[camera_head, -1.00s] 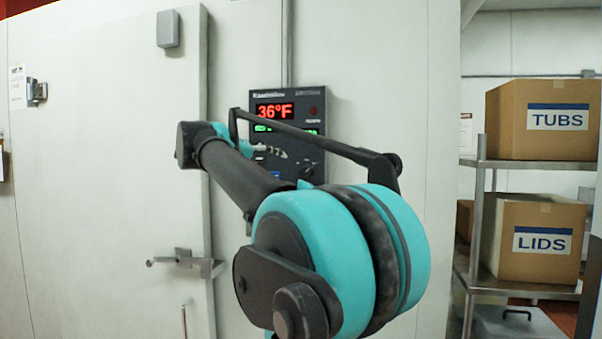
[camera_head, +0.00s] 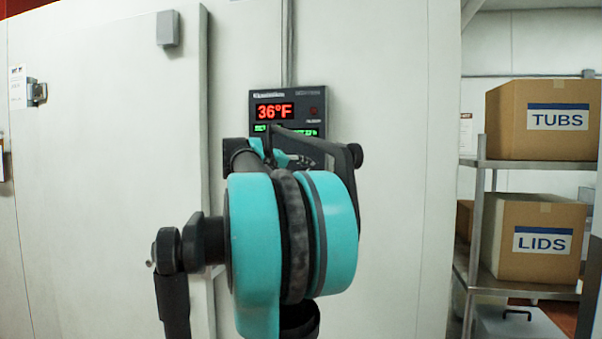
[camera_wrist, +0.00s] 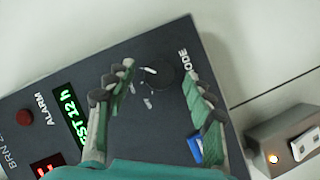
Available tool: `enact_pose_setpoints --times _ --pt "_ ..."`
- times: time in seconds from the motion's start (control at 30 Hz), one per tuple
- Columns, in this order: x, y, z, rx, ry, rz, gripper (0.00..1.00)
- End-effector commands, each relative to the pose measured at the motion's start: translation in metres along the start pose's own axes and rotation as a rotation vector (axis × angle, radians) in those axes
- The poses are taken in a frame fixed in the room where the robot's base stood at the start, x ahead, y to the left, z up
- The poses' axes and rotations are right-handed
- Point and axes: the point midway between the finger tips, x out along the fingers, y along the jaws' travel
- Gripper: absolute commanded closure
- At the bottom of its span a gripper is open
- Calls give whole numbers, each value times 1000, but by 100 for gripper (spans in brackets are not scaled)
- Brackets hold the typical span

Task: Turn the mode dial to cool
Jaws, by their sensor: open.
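The dark control panel (camera_head: 263,97) is mounted on the pale wall, with a red 36°F readout and a green line below; my arm covers its lower part in the head view. In the wrist view, the round black mode dial (camera_wrist: 157,72) sits on the panel (camera_wrist: 120,60) near the word MODE, with white marks beside it; its setting is too small to read. My gripper (camera_wrist: 158,85) is open, with one finger on each side of the dial; I cannot tell whether they touch it. In the head view my gripper is mostly hidden behind my arm.
A blue part (camera_wrist: 195,149) shows by the right finger. A grey box with a lit lamp and white switch (camera_wrist: 283,142) is on the wall at right. The cold-room door (camera_head: 110,130) is left; a shelf (camera_head: 484,165) with TUBS and LIDS boxes is right.

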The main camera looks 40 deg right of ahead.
Motion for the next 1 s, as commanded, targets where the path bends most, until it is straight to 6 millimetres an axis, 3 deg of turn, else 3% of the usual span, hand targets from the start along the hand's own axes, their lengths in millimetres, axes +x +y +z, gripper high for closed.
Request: enact_pose_setpoints --times 0.17,0.53,1.0 --pt "0 0 0 0 0 0 49" --pt "0 0 0 0 0 0 95" --pt "-1 -2 0 -105 10 56 97"
